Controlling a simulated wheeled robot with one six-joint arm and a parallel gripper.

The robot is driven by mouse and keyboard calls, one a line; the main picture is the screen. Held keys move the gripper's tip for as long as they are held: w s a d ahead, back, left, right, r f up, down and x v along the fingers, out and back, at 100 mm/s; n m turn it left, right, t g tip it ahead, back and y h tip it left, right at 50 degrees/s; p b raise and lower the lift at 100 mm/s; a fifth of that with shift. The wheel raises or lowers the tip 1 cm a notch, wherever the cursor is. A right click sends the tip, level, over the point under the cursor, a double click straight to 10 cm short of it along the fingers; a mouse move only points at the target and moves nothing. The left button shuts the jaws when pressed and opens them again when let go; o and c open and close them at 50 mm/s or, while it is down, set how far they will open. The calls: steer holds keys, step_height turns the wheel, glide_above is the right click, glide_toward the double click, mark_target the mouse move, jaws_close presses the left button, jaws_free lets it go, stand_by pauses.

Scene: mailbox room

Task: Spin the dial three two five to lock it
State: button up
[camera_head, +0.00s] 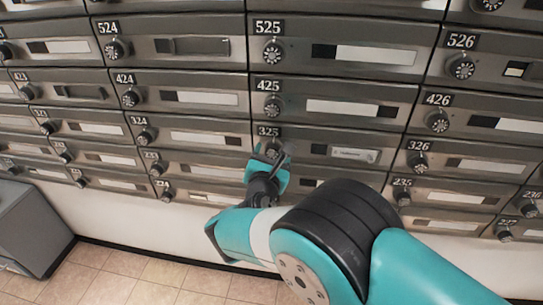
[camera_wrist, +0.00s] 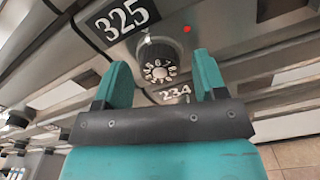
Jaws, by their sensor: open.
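The dial of box 325 (camera_wrist: 158,62) is a round black knob with a white numbered ring, below and right of the 325 label (camera_wrist: 122,18) in the wrist view. A small red light (camera_wrist: 187,29) shows to its right. My gripper (camera_wrist: 160,80) is open, its two teal fingers on either side of the dial in the picture, with nothing between them that I can see gripped. In the head view my gripper (camera_head: 268,168) is in front of box 325 and partly hides its dial (camera_head: 272,150). Whether the fingers touch the dial cannot be told.
Box 325's slot panel (camera_head: 354,154) is right of the dial. Dials of boxes 425 (camera_head: 273,106) and 326 (camera_head: 418,164) are close by. A 234 label (camera_wrist: 175,93) is just below the dial. A grey cabinet (camera_head: 28,225) stands at lower left on tiled floor.

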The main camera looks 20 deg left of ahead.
steer(key=shift+c, duration=0.2)
steer(key=c, duration=0.9)
steer(key=shift+m, duration=0.3)
